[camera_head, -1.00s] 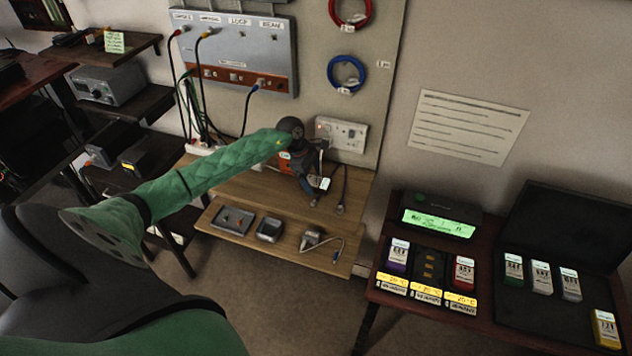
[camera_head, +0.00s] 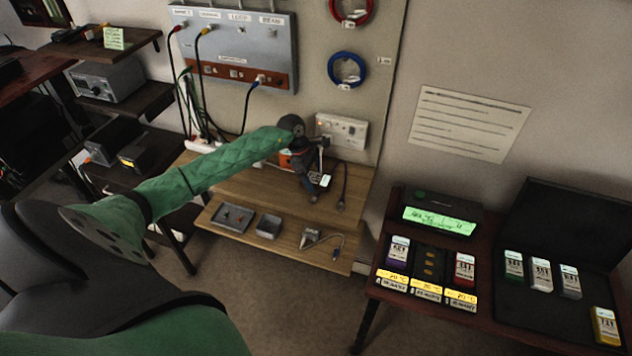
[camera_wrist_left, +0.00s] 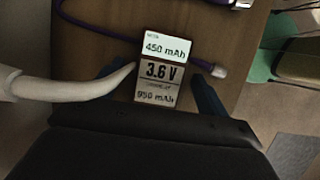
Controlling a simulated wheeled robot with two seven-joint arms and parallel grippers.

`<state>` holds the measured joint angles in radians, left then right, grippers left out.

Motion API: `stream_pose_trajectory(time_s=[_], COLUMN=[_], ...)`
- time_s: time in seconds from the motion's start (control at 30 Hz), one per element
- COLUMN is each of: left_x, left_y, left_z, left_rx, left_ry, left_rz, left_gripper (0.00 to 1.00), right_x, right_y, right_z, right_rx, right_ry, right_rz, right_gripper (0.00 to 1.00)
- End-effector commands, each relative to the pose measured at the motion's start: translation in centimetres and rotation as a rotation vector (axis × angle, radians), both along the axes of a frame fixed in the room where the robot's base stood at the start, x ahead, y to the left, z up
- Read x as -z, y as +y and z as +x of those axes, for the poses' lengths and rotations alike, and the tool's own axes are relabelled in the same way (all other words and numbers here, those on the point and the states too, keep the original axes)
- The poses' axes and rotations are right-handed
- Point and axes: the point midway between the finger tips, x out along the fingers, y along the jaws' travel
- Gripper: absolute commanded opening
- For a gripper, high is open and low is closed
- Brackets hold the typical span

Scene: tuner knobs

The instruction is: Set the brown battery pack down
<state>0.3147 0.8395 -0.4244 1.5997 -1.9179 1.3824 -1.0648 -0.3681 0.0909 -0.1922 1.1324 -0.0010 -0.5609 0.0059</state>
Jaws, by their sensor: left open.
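The battery pack shows as a small block with a white and grey label in the left wrist view (camera_wrist_left: 160,70), reading 3.6 V. In the head view its pale label (camera_head: 325,181) shows at the tip of my left arm. My left gripper (camera_head: 315,190) is low over the wooden bench shelf (camera_head: 250,185). Its dark blue fingers stand on either side of the pack in the left wrist view (camera_wrist_left: 164,88), open. Whether the pack touches the shelf cannot be told, and its brown body barely shows against the wood. My right gripper is out of view.
A purple cable (camera_wrist_left: 120,37) lies behind the pack, and a thick white curved piece (camera_wrist_left: 75,88) reaches in from the left. A lower ledge holds small trays (camera_head: 233,217) and a connector (camera_head: 311,237). A table with a charger (camera_head: 430,262) and an open case (camera_head: 570,225) stands at right.

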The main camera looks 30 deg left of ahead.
Motion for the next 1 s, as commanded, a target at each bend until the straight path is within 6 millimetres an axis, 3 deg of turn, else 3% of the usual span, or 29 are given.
stream_pose_trajectory(time_s=[0.9, 1.0], left_x=[0.28, 0.29], left_y=[0.01, 0.01], left_z=[0.0, 0.0], left_rx=[0.0, 0.0], left_ry=[0.0, 0.0], left_rz=[0.0, 0.0], left_gripper=[0.78, 0.59], right_x=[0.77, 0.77], right_y=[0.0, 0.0], right_z=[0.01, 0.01], right_rx=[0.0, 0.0], right_ry=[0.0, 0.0], right_rz=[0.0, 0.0], right_gripper=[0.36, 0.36])
